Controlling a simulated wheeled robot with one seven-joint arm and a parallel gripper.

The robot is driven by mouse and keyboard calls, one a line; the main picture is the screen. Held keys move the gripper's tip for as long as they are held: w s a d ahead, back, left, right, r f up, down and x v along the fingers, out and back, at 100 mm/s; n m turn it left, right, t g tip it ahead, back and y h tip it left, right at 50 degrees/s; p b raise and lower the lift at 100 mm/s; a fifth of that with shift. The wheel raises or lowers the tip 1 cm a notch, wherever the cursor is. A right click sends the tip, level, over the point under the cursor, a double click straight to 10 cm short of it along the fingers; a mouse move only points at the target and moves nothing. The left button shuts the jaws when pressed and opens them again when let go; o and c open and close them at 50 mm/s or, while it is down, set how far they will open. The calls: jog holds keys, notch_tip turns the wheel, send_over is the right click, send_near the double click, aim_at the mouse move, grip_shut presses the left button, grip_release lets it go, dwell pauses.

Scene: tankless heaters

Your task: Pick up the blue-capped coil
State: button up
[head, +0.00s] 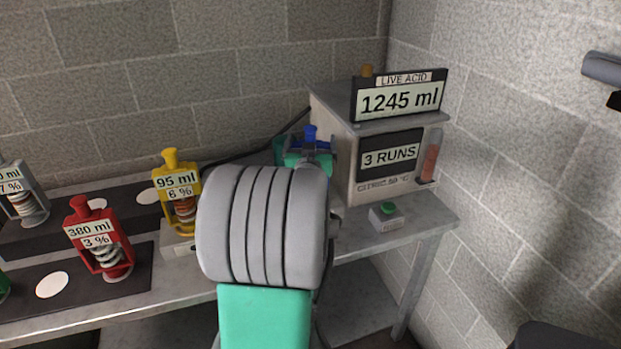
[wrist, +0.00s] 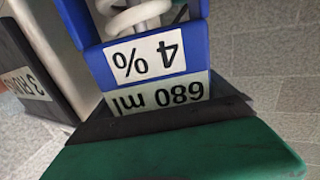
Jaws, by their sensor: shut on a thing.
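The blue-capped coil shows in the head view as a blue cap (head: 310,134) just left of the grey machine, with most of its body hidden behind my arm. In the wrist view its blue frame (wrist: 150,52) fills the top middle, with a white coil inside and labels reading 4 % and 680 ml, upside down in the picture. My gripper (head: 307,158) is shut on the coil's frame near the machine's left side. A green finger with a dark pad lies across the bottom of the wrist view, against the label end. Whether the coil's base touches anything is hidden.
The grey machine (head: 344,166) with displays 1245 ml and 3 RUNS stands close on the right. A green button (head: 388,209) sits before it. The yellow coil unit (head: 170,157) and red coil unit (head: 86,204) stand left on the bench. A brick wall is behind.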

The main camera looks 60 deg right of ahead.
jog(key=c, duration=0.7)
jog(key=shift+r, duration=0.15)
jog(key=shift+c, duration=0.6)
jog(key=shift+r, duration=0.1)
